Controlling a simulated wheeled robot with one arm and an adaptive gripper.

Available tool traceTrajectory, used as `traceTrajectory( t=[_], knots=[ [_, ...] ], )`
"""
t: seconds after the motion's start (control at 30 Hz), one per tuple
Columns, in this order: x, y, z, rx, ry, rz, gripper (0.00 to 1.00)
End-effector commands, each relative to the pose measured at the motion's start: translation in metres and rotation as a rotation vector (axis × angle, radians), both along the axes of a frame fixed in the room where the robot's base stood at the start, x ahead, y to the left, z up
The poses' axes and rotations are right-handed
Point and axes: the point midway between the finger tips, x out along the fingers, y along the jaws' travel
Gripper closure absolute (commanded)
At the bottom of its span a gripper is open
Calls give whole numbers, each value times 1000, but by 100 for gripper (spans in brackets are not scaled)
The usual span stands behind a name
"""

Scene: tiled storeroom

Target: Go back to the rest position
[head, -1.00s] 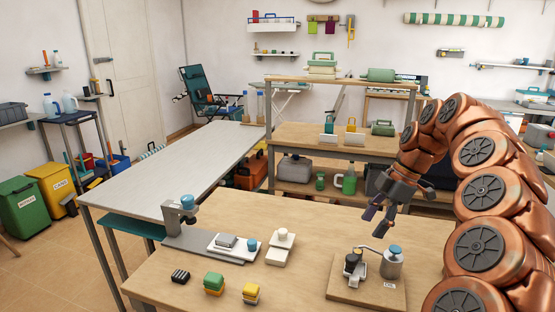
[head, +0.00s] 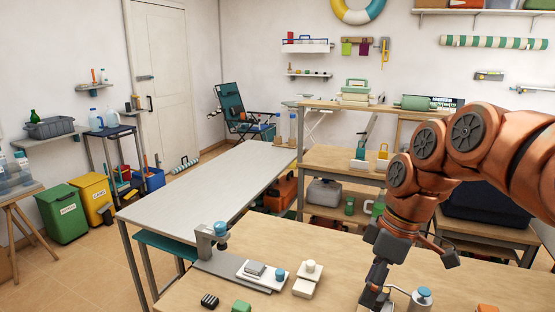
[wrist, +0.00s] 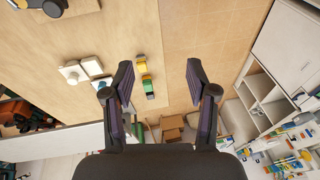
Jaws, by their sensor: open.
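My gripper (head: 376,287) is at the end of my copper-coloured arm, above the right part of the wooden workbench (head: 265,235) in the head view.
A grey stand with a blue knob (head: 220,229), a white plate with blocks (head: 257,270) and a cream block piece (head: 308,285) stand on the bench. A long pale table (head: 210,190) adjoins it. Green (head: 62,220) and yellow (head: 92,200) bins stand at the left. Tiled floor is open there.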

Motion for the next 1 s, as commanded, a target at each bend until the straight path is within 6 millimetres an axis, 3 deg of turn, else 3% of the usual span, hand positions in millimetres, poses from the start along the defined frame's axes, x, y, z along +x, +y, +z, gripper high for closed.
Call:
traceTrajectory(
  t=[0.1, 0.3, 0.7, 0.83, 1.0],
  knots=[
    [-33, 9, 4, -49, 37, -113, 43],
    [-88, 14, -6, -136, 100, -347, 43],
    [-193, -2, -41, -292, 201, -890, 43],
    [-211, -8, -50, -318, 215, -1005, 43],
    [-219, -10, -55, -326, 221, -1060, 43]
  ],
)
